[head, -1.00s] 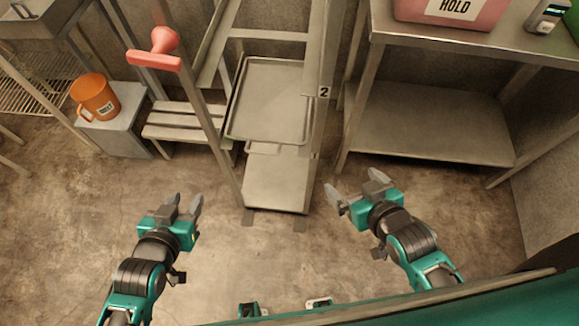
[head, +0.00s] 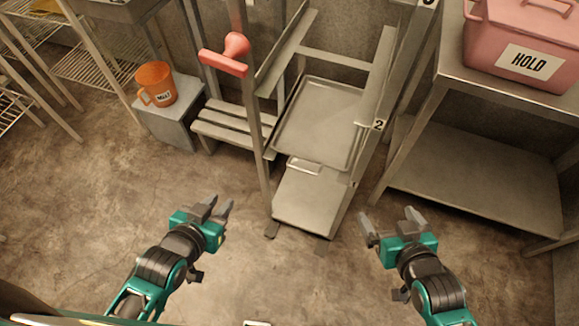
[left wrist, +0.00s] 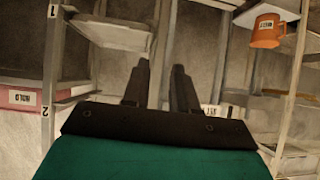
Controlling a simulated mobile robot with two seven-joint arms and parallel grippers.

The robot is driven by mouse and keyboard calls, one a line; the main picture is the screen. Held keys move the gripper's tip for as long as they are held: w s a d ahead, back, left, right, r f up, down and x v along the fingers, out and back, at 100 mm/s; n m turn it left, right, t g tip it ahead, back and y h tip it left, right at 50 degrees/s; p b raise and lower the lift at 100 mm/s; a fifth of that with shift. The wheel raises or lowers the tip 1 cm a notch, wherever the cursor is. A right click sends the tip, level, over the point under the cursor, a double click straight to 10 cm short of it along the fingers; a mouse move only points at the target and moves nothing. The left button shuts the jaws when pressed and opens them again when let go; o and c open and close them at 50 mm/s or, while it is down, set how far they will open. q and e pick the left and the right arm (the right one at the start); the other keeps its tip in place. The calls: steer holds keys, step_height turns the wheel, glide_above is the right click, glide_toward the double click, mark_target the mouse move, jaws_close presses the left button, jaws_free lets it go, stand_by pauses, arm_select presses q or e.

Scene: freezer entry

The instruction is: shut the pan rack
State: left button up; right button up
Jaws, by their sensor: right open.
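The pan rack (head: 259,150) is a tall grey metal frame standing ahead of me. A flat metal pan (head: 318,122) lies in it, above a lower plate (head: 308,200). A red handle (head: 224,58) sticks out at the upper left of its left post. The right post bears a "2" label (head: 378,125). My left gripper (head: 220,210) is in front of the rack, left of its base, open and empty. Its two fingers show apart in the left wrist view (left wrist: 160,85). My right gripper (head: 391,226) is open and empty, right of the rack's base. Neither gripper touches the rack.
An orange mug (head: 156,84) stands on a small grey block (head: 172,122) at the left, beside a low slatted stand (head: 228,125). A steel table (head: 470,178) on the right carries a pink "HOLD" box (head: 522,45). The floor (head: 90,215) at the left front is clear.

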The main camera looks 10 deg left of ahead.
arm_select(q)
steer(key=shift+w+a+r+m, duration=0.1)
steer(key=shift+w+m, duration=0.3)
steer(key=shift+m, duration=0.5)
steer(key=c, duration=0.3)
steer(key=w+r+m+t, duration=0.1)
steer(key=m, duration=0.3)
steer(key=w+m+h+b, duration=0.1)
steer(key=w+m, duration=0.1)
steer(key=m, duration=0.2)
steer(key=w+a+r+m+t, duration=0.1)
steer(key=m, duration=0.3)
steer(key=shift+w+r+m+t+b, duration=0.3)
steer(key=shift+w+r+m+b, duration=0.05)
steer(key=shift+m+b, duration=0.05)
jaws_close()
steer(key=m+b, duration=0.2)
steer(key=m, duration=0.2)
glide_toward(251, 122)
steer(key=shift+t+h, duration=0.4)
steer(key=x, duration=0.3)
steer(key=f+x, duration=0.1)
steer(key=x, duration=0.1)
steer(key=shift+a, duration=0.25)
steer(key=shift+w+d, duration=0.2)
steer(key=shift+w, duration=0.4)
steer(key=shift+w, duration=0.15)
